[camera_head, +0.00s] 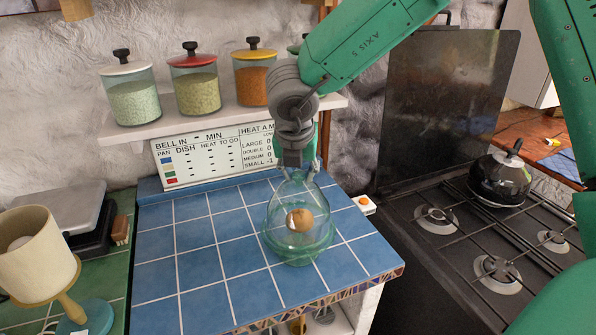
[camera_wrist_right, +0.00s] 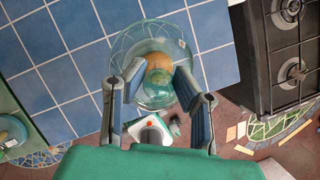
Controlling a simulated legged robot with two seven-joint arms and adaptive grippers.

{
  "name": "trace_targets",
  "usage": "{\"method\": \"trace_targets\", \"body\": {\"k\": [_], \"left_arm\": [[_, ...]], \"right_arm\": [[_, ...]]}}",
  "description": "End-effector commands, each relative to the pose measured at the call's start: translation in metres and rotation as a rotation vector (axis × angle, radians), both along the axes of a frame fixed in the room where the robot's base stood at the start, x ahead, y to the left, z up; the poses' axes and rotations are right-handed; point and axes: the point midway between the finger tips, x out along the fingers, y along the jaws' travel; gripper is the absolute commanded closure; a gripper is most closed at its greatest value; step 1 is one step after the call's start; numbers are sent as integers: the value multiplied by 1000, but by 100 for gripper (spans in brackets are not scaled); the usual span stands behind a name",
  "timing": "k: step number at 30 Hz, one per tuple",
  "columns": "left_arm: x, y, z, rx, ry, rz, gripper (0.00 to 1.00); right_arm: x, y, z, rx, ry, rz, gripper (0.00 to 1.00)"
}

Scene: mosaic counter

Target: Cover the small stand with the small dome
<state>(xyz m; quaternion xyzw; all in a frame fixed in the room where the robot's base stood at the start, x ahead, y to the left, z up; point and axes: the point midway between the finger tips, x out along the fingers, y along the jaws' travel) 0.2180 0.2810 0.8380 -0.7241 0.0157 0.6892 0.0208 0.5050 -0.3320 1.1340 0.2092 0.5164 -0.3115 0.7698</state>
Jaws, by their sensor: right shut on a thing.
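The small dome (camera_head: 285,205) is clear greenish glass and upright over the blue counter. My right gripper (camera_head: 296,163) points down and is shut on the top of the dome. The small stand (camera_head: 298,256) is a round glass piece under the dome, with a brown round item (camera_head: 299,220) on it, seen through the glass. I cannot tell whether the dome's rim touches the stand. In the right wrist view the dome (camera_wrist_right: 125,48) lies beyond my fingers (camera_wrist_right: 157,84), with the brown item showing through it. My left gripper is out of view.
The blue tiled counter (camera_head: 185,262) is clear to the left of the dome. A stove (camera_head: 450,240) with a kettle (camera_head: 500,180) is at right.

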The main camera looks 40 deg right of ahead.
Motion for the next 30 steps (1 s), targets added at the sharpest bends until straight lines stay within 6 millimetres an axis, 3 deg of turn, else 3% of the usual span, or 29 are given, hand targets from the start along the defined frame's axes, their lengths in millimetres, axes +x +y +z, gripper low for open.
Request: {"method": "trace_targets", "body": {"k": [17,18,20,30], "left_arm": [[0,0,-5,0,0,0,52],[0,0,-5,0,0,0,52],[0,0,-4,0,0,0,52],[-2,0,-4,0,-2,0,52]], "right_arm": [[0,0,-6,0,-1,0,100],[0,0,-6,0,-1,0,68],[0,0,-5,0,-1,0,51],[0,0,-4,0,0,0,51]]}}
